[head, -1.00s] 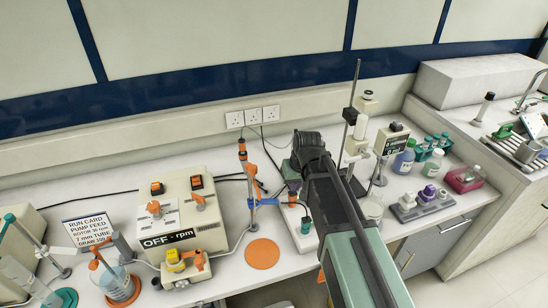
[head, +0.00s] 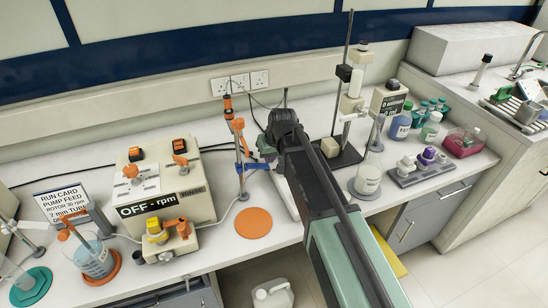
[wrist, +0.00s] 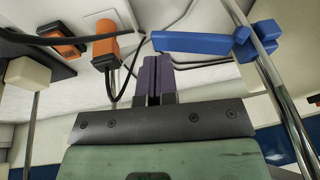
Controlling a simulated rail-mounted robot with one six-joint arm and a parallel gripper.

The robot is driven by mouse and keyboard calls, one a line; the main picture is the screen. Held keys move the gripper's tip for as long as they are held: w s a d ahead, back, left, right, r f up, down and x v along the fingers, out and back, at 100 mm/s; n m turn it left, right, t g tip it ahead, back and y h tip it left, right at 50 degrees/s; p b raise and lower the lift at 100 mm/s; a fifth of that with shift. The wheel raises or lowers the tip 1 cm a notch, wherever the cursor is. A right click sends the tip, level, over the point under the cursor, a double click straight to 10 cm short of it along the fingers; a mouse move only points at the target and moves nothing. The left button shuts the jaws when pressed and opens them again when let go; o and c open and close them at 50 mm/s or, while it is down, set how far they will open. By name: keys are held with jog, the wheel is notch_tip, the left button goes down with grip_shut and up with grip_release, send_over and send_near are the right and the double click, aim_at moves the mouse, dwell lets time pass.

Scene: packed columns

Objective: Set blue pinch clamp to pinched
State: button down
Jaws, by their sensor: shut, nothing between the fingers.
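A blue clamp-like piece (head: 251,165) sits on an upright metal rod on the bench in the head view; it seems to be the blue pinch clamp. In the wrist view a blue bar and block on a rod (wrist: 195,43) show large, just beyond my fingertips. I cannot tell whether it is open or pinched. My gripper (wrist: 152,62) has purple fingers shut together with nothing between them. The tips lie just below the blue bar in the wrist picture, and contact cannot be told. In the head view my arm mostly hides the gripper.
A pump box (head: 163,194) marked OFF - rpm stands left of the rod. An orange disc (head: 253,223) lies in front. Orange fittings (wrist: 104,52) and cables are close in the wrist view.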

aim_at(268, 167)
jog(key=shift+s+a+f, duration=0.1)
jog(key=shift+a+f, duration=0.15)
jog(key=shift+f, duration=0.55)
jog(key=shift+r, duration=0.1)
jog(key=shift+f+b, duration=0.85)
jog(key=shift+b, duration=0.2)
jog(key=shift+r, duration=0.15)
jog(key=shift+r+p, duration=0.85)
jog(key=shift+p, duration=0.2)
